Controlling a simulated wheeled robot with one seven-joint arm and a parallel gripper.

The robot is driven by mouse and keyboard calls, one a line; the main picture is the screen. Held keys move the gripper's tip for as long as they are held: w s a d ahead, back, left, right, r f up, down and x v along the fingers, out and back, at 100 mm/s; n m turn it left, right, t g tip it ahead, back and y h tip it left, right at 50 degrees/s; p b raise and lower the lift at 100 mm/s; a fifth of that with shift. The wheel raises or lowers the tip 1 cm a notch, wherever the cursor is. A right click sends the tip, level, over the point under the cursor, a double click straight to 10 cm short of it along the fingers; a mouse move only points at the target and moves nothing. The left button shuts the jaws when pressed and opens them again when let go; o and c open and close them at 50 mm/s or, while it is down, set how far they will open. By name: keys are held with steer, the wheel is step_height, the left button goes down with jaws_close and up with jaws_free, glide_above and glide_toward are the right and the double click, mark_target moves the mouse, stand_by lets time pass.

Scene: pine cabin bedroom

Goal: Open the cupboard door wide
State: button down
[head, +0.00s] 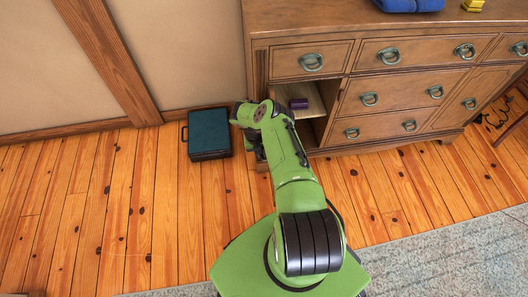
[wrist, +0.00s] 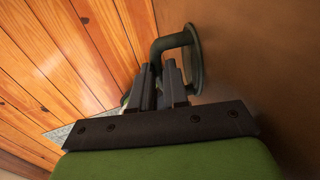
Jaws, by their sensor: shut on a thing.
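The wooden cupboard (head: 308,120) is the left compartment of a long sideboard. It stands open and shows a pale inner shelf with a small purple box (head: 298,104) on it. In the head view the door is mostly hidden behind my arm, at the compartment's left side. In the wrist view the door's brown face (wrist: 255,70) fills the right, with a dark metal handle (wrist: 180,40) on it. My gripper (wrist: 164,72) is shut on this handle. In the head view my arm reaches to the cupboard's left front, and the fingertips are hidden.
A dark teal case (head: 208,134) lies on the plank floor left of the arm, close to my wrist. The wall is behind it. Drawers (head: 388,97) fill the sideboard to the right. A grey rug (head: 440,255) covers the near floor.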

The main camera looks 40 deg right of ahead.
steer(key=shift+a+f, duration=0.1)
stand_by(0.3)
steer(key=c, duration=1.1)
jaws_free()
steer(key=r+p, duration=0.2)
steer(key=r, duration=0.3)
steer(key=w+a+r+p, duration=0.1)
steer(key=r+p, duration=0.1)
steer(key=r, duration=0.3)
steer(key=a+r+p, duration=0.1)
steer(key=r+p, duration=0.1)
steer(key=r, duration=0.3)
steer(key=shift+w+a+r, duration=0.25)
steer(key=shift+w+r, duration=0.05)
steer(key=shift+w, duration=0.05)
